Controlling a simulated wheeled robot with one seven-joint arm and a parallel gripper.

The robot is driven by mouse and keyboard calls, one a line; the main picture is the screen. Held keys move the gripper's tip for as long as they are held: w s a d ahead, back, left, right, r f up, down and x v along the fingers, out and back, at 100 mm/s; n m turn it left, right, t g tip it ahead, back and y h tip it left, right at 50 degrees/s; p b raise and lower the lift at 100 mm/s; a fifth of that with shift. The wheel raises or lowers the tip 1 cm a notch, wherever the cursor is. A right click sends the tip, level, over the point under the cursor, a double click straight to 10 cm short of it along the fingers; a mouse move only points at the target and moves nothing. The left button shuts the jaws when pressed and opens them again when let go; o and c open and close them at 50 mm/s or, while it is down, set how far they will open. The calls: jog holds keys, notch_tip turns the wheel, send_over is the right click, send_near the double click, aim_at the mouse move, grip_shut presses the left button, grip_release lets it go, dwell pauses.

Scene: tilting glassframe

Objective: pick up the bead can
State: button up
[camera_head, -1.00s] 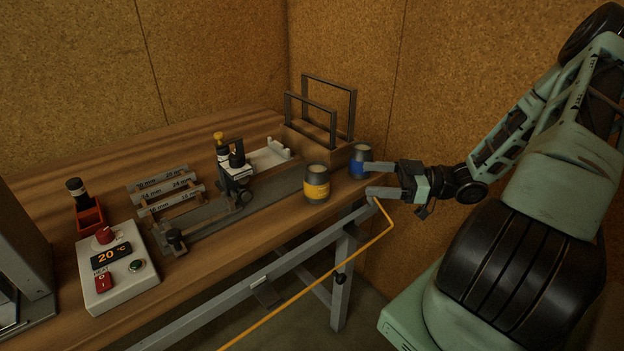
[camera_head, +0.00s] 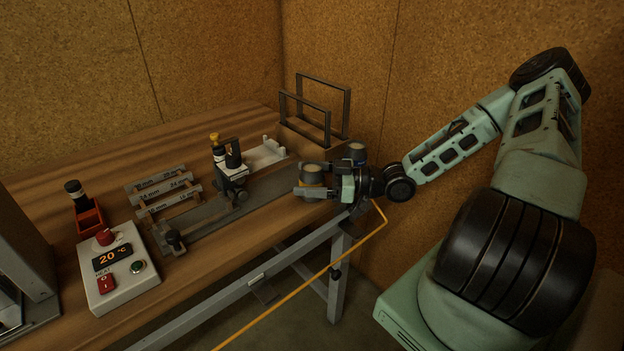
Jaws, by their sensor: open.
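Two dark cans stand near the right end of the bench; I cannot read which is the bead can. The yellow-labelled can (camera_head: 312,178) is partly hidden by my gripper (camera_head: 301,180). My gripper is open and level, with one finger on the far side of this can and one on the near side. I cannot tell whether the fingers touch it. The other can (camera_head: 357,152), seen earlier with a blue label, stands just behind my gripper, its lower part hidden by the gripper.
A wooden block with two upright dark frames (camera_head: 327,110) stands behind the cans. A clamp fixture (camera_head: 230,170) on a grey rail is to the left. Further left are a ruled rack (camera_head: 165,190), a red holder (camera_head: 88,218) and a heater box (camera_head: 120,268). A yellow cable (camera_head: 330,262) hangs before the bench.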

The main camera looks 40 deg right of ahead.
jog(key=shift+w+a, duration=0.35)
jog(key=c, duration=1.2)
jog(key=shift+o, duration=0.2)
